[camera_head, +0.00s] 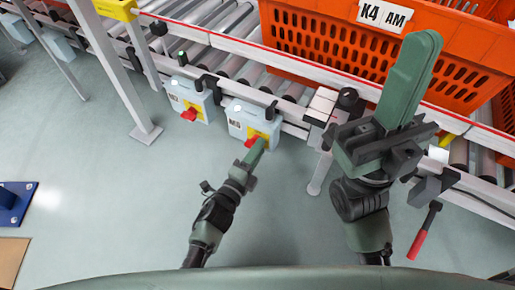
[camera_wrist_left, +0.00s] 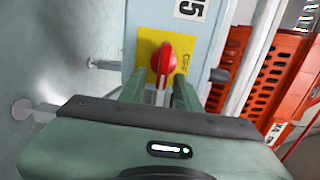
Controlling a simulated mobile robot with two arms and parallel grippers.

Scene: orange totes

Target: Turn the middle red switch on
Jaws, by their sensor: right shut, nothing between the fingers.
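A red rotary switch (camera_head: 250,141) sits on a yellow plate on a pale blue box (camera_head: 238,119) fixed to the conveyor's side. My left gripper (camera_head: 258,150) is right in front of it. In the left wrist view, the red switch (camera_wrist_left: 165,62) lies between and just beyond the two green fingers of my left gripper (camera_wrist_left: 158,88), which are apart; I cannot tell whether they touch it. A second red switch (camera_head: 190,114) is on a similar box to the left. My right gripper (camera_head: 412,75) is shut and empty, pointing up before the orange tote.
An orange tote (camera_head: 320,40) labelled K4 AM stands on the roller conveyor (camera_head: 215,60). A red-handled lever (camera_head: 420,240) hangs at the right. A pale metal post (camera_head: 115,70) stands at the left. The floor at the left is mostly clear.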

